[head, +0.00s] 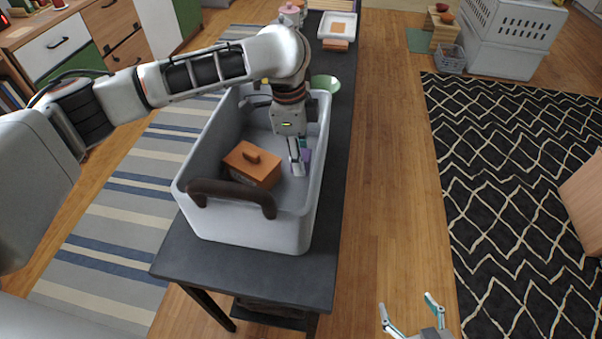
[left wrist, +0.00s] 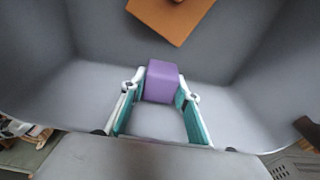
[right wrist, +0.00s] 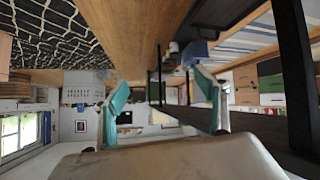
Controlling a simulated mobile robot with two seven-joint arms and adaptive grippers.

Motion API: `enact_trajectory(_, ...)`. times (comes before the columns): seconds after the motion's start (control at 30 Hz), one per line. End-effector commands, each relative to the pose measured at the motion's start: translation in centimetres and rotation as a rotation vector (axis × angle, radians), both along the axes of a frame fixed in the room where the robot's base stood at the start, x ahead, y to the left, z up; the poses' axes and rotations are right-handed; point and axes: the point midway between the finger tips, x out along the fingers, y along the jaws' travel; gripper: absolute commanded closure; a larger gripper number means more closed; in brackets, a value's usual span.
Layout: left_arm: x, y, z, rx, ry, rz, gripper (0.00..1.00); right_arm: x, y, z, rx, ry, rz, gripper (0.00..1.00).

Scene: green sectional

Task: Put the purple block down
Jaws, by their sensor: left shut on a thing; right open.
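The purple block (left wrist: 161,82) is between the fingertips of my left gripper (left wrist: 158,92) in the left wrist view. In the head view a small part of the block (head: 307,156) shows beside the fingers of my left gripper (head: 299,158), which reaches down inside a grey bin (head: 270,233). My left gripper is shut on the block. I cannot tell whether the block touches the bin floor. My right gripper (head: 408,316) is open and empty, low over the floor to the right of the table; its fingers also show in the right wrist view (right wrist: 166,100).
An orange-brown lidded box (head: 252,166) sits in the bin, left of my left gripper. The bin stands on a dark narrow table (head: 335,185). A green bowl (head: 326,83) and a white tray (head: 338,25) are beyond the bin.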

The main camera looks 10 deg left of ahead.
Motion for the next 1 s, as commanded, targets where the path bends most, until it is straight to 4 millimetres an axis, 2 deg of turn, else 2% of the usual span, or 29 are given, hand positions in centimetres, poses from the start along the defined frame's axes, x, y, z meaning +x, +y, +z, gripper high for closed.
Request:
enact_trajectory(0.17, 0.0, 0.0, -1.4, -0.001, 0.002, 0.000, 0.91, 0.2, -0.1, -0.5, -0.005, -0.001, 0.001, 0.27)
enact_trajectory(0.3, -0.1, 0.0, -4.0, -0.001, 0.006, 0.000, 0.91, -0.2, -0.2, -1.6, -0.012, 0.009, 0.004, 0.27)
enact_trajectory(0.43, -0.1, 0.0, -5.8, -0.001, 0.004, 0.000, 0.91, -0.3, -0.2, -1.9, -0.016, 0.010, 0.007, 0.27)
enact_trajectory(0.8, 0.0, 0.0, -5.8, 0.000, -0.001, -0.001, 0.91, 0.1, -0.2, -1.1, -0.017, -0.001, 0.005, 0.27)
enact_trajectory(0.83, 0.0, 0.0, -5.8, 0.000, -0.001, -0.001, 0.67, 0.1, -0.2, -1.2, -0.016, 0.001, 0.005, 0.27)
enact_trajectory(0.9, 0.0, 0.0, -5.9, 0.000, -0.001, -0.001, 0.53, 0.0, -0.2, -1.3, -0.017, 0.002, 0.005, 0.27)
enact_trajectory(1.0, 0.0, 0.0, -5.9, 0.000, -0.001, -0.001, 0.53, 0.0, -0.2, -1.4, -0.016, 0.004, 0.005, 0.27)
